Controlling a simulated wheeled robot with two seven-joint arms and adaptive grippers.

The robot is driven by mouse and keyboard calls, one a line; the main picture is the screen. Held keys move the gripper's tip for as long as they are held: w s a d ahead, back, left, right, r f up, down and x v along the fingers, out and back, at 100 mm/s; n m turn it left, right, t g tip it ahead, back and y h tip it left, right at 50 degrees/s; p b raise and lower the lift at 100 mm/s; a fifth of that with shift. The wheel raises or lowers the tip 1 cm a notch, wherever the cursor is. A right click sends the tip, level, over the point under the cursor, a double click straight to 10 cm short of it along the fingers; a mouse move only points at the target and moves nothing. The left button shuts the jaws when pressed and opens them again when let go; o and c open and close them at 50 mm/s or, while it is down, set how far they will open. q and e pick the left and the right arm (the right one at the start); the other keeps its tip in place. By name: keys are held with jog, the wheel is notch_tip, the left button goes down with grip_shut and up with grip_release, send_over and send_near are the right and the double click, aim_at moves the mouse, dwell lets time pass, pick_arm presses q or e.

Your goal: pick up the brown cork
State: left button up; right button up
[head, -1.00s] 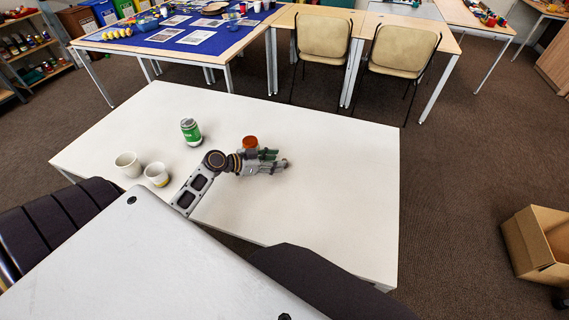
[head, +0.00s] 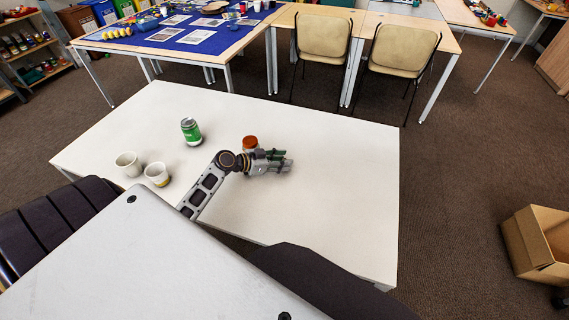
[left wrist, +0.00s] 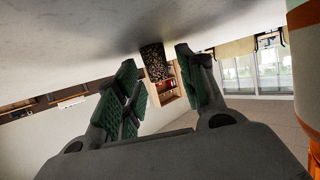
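The brown cork (left wrist: 152,62) shows in the left wrist view as a dark, speckled block against the white table top. It lies ahead, in the gap between the fingertips of my left gripper (head: 282,162). The green-padded fingers are apart on either side of it, and I see no clear contact. In the head view the cork does not show; my gripper probably hides it. My left gripper is low over the middle of the white table (head: 335,205). My right gripper is in neither view.
A jar with an orange-red lid (head: 250,142) stands close beside my left gripper; its side fills the right edge of the left wrist view (left wrist: 304,50). A green can (head: 191,132) and two white cups (head: 128,164) (head: 157,174) stand left. The table's right half is clear.

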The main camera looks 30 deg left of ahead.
pick_arm(q)
jog(key=c, duration=0.4)
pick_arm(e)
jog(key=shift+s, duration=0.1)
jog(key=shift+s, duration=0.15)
pick_arm(q)
jog(key=shift+r, duration=0.15)
jog(key=shift+r, duration=0.55)
jog(key=shift+r+p, duration=0.4)
jog(key=shift+r, duration=3.9)
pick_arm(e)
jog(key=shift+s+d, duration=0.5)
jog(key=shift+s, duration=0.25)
